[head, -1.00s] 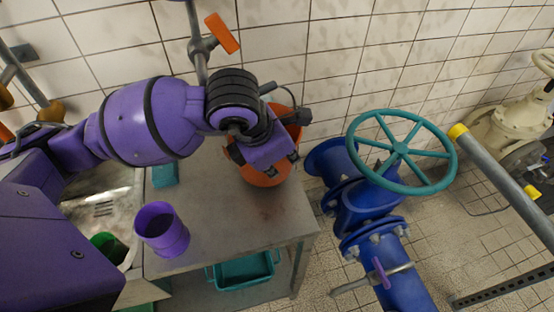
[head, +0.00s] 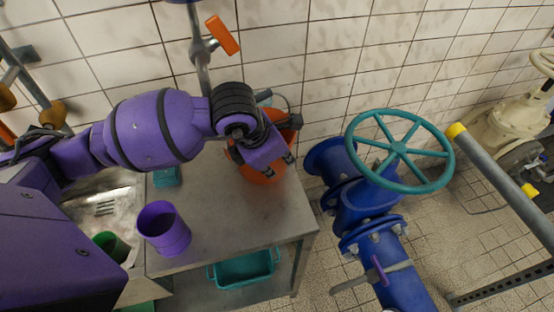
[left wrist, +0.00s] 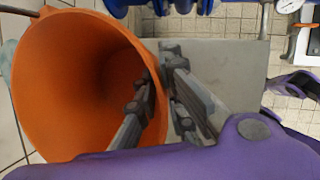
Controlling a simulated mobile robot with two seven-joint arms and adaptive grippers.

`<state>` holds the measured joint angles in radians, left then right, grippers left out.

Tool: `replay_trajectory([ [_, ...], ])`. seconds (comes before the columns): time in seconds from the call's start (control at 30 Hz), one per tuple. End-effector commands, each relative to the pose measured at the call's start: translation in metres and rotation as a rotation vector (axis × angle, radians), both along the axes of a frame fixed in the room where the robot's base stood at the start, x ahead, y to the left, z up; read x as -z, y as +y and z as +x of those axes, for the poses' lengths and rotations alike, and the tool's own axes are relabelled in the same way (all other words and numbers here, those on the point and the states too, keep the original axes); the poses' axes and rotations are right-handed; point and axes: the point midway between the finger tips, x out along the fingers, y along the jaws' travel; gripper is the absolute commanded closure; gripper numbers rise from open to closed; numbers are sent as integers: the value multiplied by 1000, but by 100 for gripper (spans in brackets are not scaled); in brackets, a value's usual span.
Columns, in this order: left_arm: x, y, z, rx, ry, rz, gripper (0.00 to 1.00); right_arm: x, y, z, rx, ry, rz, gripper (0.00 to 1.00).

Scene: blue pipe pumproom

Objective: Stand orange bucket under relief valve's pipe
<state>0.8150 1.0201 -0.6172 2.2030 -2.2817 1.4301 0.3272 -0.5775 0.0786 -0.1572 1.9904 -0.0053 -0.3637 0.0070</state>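The orange bucket (head: 264,175) is at the back right of the metal table, near the tiled wall. My left gripper (head: 279,166) is over it in the head view, hiding part of it. In the left wrist view, the bucket (left wrist: 75,80) is large at the left. One finger is inside it and the other outside, with its wall between the close fingertips of my left gripper (left wrist: 160,72). A grey vertical pipe with an orange lever (head: 222,35) runs down the wall, left of the bucket. I cannot tell whether it is the relief valve's pipe. My right gripper is not seen.
A purple cup (head: 164,230) stands on the table (head: 225,222) at the front left. A teal tub (head: 245,267) is on the lower shelf. A blue pipe (head: 368,208) with a teal handwheel (head: 400,150) stands at the right. The table's front right is clear.

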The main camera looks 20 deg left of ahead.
Motion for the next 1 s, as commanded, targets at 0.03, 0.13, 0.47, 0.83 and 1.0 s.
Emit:
replay_trajectory([
  [0.03,0,0,0,0,0,0,80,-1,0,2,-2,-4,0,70],
  [0.13,-1,0,0,0,0,0,77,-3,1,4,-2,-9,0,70],
  [0.47,-8,1,-1,1,-2,0,77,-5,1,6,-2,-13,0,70],
  [0.83,-75,14,-27,-1,-6,2,77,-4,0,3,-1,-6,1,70],
  [1.0,-100,19,-37,0,-3,0,77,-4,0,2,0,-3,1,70],
])
